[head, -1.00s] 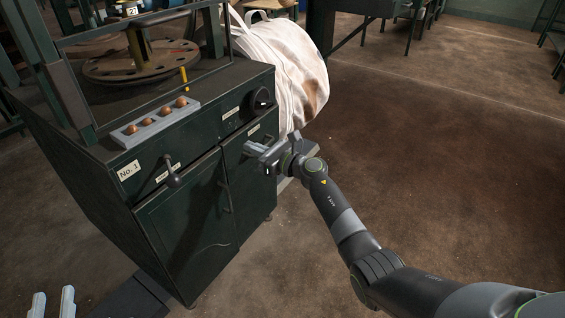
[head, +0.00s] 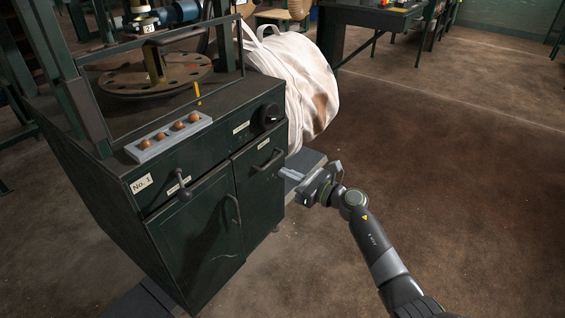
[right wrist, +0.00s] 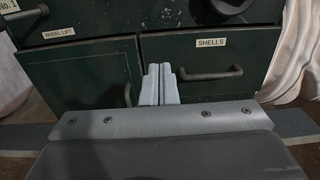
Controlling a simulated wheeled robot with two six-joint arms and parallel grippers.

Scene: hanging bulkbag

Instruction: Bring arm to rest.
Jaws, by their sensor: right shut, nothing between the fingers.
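My right arm reaches in from the lower right in the head view. Its gripper (head: 286,174) is shut and empty, in front of the right side of the dark green cabinet (head: 196,236). In the right wrist view the two pale fingers (right wrist: 159,84) lie together. Behind them are the cabinet front and the drawer handle (right wrist: 210,74) under the "SHELLS" label (right wrist: 211,43). I cannot tell the exact gap to the cabinet, but nothing is held. My left gripper is not in view now.
A white bulk bag (head: 300,80) hangs behind the cabinet's right side. On the cabinet top are a panel with several brown round knobs (head: 168,137) and a round flanged plate (head: 150,82). A dark bench (head: 372,16) stands at the back. Brown floor at the right is open.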

